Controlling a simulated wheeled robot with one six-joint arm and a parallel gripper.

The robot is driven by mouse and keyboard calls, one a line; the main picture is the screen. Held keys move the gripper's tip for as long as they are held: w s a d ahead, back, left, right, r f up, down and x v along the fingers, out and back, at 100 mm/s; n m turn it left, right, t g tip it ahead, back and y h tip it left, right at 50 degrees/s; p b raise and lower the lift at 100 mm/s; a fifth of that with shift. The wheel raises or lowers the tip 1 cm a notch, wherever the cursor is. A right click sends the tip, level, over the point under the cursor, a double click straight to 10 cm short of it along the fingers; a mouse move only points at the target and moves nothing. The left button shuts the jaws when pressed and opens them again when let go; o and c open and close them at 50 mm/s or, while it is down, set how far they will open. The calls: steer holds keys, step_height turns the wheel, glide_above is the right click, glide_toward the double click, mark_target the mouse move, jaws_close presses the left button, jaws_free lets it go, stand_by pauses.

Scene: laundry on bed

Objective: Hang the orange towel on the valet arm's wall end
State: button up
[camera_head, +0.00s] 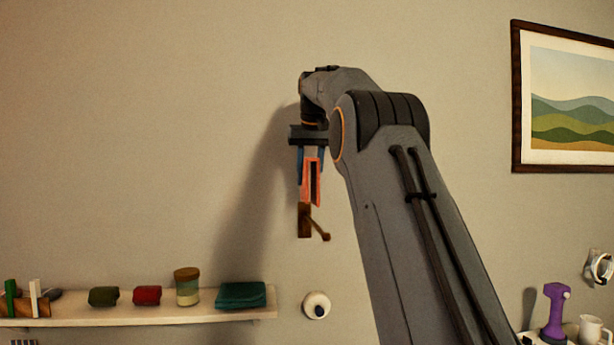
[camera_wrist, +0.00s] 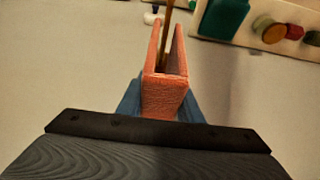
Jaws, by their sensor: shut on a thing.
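My gripper (camera_head: 310,172) is shut on the orange towel (camera_head: 307,188), close to the wall. Its blue fingers stand on both sides of the towel in the wrist view (camera_wrist: 163,106). The towel (camera_wrist: 165,98) is folded over, with two flaps hanging apart and a gap between them. The wooden valet arm (camera_head: 304,222) is on the wall just below the towel, with a knobbed end pointing down to the right. In the wrist view, part of the wood (camera_wrist: 168,28) shows between the flaps. Whether the towel touches the wood is unclear.
A shelf (camera_head: 140,322) at lower left holds a teal cloth (camera_head: 241,295), a jar (camera_head: 187,287), and red and green rolls. A round white knob (camera_head: 316,305) is on the wall below. A framed picture (camera_head: 517,100) hangs at right. The wall around the valet arm is clear.

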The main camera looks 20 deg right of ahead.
mark_target(308, 216)
steer(key=shift+a, duration=0.1)
step_height(308, 216, down, 9)
steer(key=b, duration=0.8)
steer(key=shift+s, duration=0.15)
step_height(308, 216, down, 6)
steer(key=b, duration=0.4)
steer(key=shift+f+b, duration=0.2)
steer(key=shift+b, duration=0.1)
stand_by(0.5)
steer(key=o, duration=1.1)
